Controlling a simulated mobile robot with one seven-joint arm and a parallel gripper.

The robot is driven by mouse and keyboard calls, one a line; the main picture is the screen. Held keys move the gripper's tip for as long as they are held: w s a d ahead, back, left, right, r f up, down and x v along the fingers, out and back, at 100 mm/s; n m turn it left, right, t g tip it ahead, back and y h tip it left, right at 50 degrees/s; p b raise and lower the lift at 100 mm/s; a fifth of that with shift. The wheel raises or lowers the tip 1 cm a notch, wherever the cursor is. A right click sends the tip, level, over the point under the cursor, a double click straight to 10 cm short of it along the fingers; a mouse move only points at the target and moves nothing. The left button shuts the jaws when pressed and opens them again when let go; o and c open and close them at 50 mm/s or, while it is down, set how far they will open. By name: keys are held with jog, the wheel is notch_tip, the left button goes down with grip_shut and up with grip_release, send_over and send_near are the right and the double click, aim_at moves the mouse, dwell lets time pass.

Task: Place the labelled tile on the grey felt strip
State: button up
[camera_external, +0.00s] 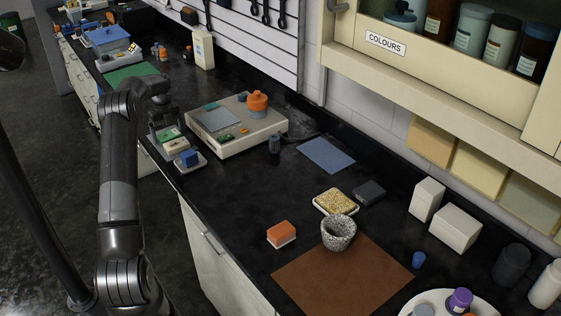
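My gripper (163,119) points down at the left edge of the black counter, just above a small pale holder (160,146) with a green-topped piece (168,134) in it. The gripper is small and dark here, and I cannot tell whether its fingers are open or shut, or touch the piece. No label is readable on any tile, so I cannot tell which one is the labelled tile. A flat grey piece (216,119) lies on the off-white platform (236,142) right of my gripper; I cannot tell whether it is the felt strip.
A blue block (189,158) on a small plate stands close to my gripper. An orange-topped jar (257,103) stands on the platform. A blue cloth (326,155), stone mortar (338,232) and brown mat (342,280) lie further right.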

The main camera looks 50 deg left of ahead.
aim_at(168, 134)
jog(key=shift+o, duration=0.7)
notch_tip(168, 134, up, 12)
jog(key=shift+r, duration=0.15)
jog(key=shift+w+d, duration=0.1)
